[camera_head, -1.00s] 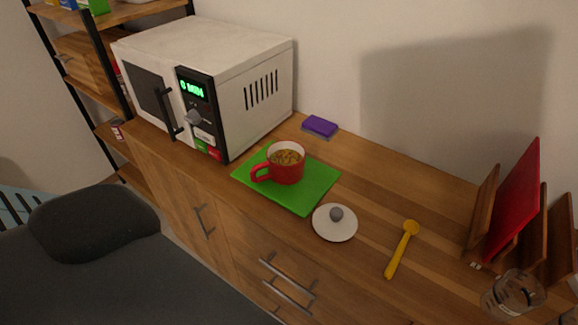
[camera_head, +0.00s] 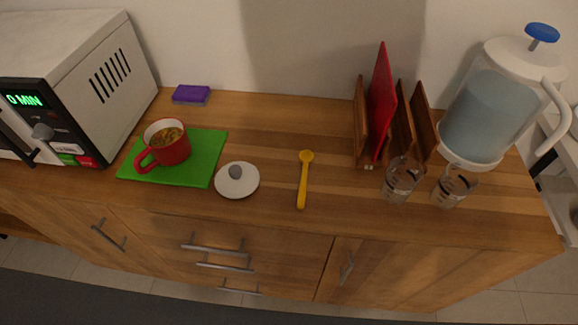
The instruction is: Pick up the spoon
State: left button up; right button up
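A yellow spoon (camera_head: 303,182) lies on the wooden counter near the middle of the head view. Its round bowl points to the wall and its handle to the counter's front edge. It lies apart from the white lid to its left and the glasses to its right. Neither of my grippers shows in this view.
On the wooden counter (camera_head: 270,116), a red mug (camera_head: 172,151) stands on a green mat (camera_head: 205,152), with a white lid (camera_head: 237,180) beside it. A microwave (camera_head: 75,75) stands left. A rack with a red board (camera_head: 381,105), two glasses (camera_head: 402,178) and a water jug (camera_head: 485,110) stand right.

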aim_at(306, 157)
jog(key=z, duration=1.25)
jog(key=k+z, duration=0.1)
jog(key=z, duration=0.35)
jog(key=k+j, duration=0.1)
jog(key=k, duration=0.3)
jog(key=k+j, duration=0.15)
jog(key=k, duration=0.25)
